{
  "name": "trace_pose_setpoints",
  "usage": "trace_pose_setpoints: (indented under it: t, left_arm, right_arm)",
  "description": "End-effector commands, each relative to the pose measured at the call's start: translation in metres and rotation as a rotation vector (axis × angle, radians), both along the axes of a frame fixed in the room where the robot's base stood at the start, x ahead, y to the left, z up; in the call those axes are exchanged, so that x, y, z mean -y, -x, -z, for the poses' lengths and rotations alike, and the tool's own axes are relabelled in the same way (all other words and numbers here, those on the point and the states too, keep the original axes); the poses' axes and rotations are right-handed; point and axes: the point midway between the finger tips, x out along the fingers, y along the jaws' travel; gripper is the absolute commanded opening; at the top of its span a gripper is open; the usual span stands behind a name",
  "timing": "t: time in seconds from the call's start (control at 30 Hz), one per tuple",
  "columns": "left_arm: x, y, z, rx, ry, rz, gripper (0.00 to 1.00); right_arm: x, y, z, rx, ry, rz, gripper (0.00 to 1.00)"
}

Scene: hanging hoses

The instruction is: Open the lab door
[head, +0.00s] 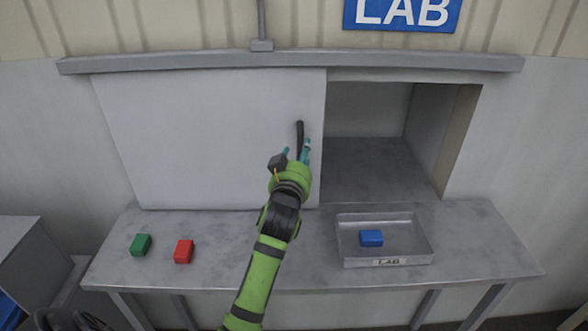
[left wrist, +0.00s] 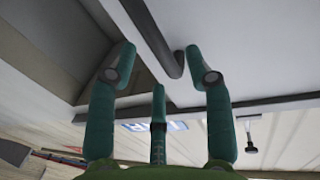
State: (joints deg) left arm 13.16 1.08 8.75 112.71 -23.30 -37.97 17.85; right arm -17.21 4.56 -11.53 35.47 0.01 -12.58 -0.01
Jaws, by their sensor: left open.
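The lab door is a pale sliding panel (head: 205,130) under a grey rail, standing to the left of a partly uncovered opening (head: 375,135). Its dark upright handle (head: 300,136) is near the panel's right edge. My left gripper (head: 297,150) is open in front of the panel at the handle's lower end. In the left wrist view, the handle (left wrist: 155,42) passes between the spread teal fingertips (left wrist: 164,62). I cannot tell whether any finger touches it. My right gripper is not in view.
A grey table (head: 310,270) runs below the door. A green block (head: 141,245) and a red block (head: 184,251) lie on its left. A tray marked LAB (head: 428,240) holds a blue block (head: 371,238). A blue LAB sign (head: 402,14) hangs above.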

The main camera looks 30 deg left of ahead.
Motion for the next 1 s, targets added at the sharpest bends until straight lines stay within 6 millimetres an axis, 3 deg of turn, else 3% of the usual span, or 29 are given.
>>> trace_pose_setpoints:
  t: [0.2, 0.4, 1.0]
  left_arm:
    - [0.017, 0.043, 0.001, -0.001, 0.002, 0.000, 0.51]
    - [0.026, 0.064, 0.000, 0.000, 0.001, -0.002, 0.51]
    - [0.027, 0.068, 0.000, 0.000, 0.000, -0.002, 0.51]
  right_arm:
    - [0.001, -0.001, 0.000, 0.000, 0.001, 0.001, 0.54]
    - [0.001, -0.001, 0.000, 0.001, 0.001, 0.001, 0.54]
    - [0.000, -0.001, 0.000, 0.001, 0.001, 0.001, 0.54]
